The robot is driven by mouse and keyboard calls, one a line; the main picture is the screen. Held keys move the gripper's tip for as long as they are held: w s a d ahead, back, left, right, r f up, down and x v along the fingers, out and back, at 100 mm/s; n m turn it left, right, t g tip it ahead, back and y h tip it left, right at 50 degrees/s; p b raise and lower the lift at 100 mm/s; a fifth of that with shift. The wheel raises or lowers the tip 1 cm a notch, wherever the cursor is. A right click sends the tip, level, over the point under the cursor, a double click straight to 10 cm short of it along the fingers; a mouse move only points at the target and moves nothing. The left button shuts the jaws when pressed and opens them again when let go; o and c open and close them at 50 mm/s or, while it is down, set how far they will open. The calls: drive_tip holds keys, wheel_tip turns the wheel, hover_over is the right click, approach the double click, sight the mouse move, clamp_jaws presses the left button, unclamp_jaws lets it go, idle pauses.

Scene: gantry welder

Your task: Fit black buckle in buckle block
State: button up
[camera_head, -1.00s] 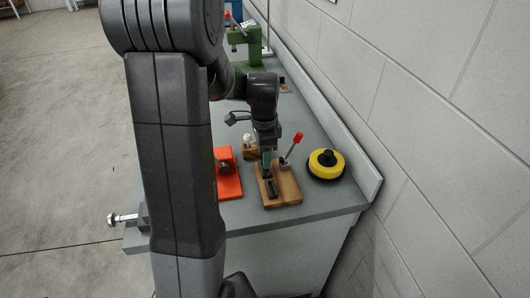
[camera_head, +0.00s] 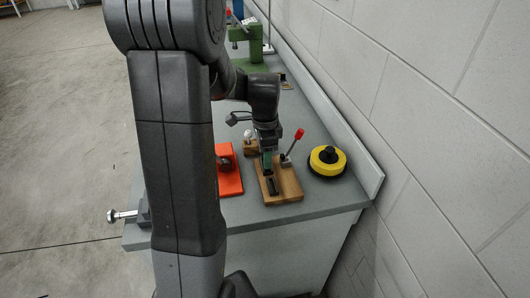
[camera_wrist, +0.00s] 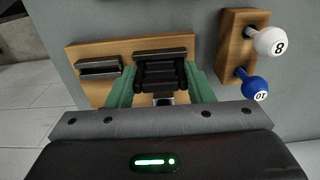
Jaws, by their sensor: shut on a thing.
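The black buckle (camera_wrist: 163,72) is between the green fingers of my gripper (camera_wrist: 160,88) in the wrist view, above the wooden board (camera_wrist: 82,48). A dark slotted block (camera_wrist: 100,68), seemingly the buckle block, is on the board left of the buckle, apart from it in the picture. In the head view this block (camera_head: 273,187) shows near the board's front end, just in front of my gripper (camera_head: 267,164). The buckle is hard to make out there. I cannot tell whether the buckle touches the board.
A red-knobbed lever (camera_head: 293,145) stands right of my gripper. A yellow and black round object (camera_head: 327,161) is farther right, near the wall. An orange fixture (camera_head: 229,180) is left. A wooden block (camera_wrist: 238,27) with white and blue balls is close by. A green machine (camera_head: 248,48) stands behind.

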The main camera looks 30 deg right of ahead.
drive_tip(key=shift+f, duration=0.45)
drive_tip(key=o, duration=1)
wheel_tip(320, 180, up, 14)
drive_tip(key=shift+f, duration=0.1)
wheel_tip(320, 180, down, 14)
drive_tip(key=shift+r, duration=0.55)
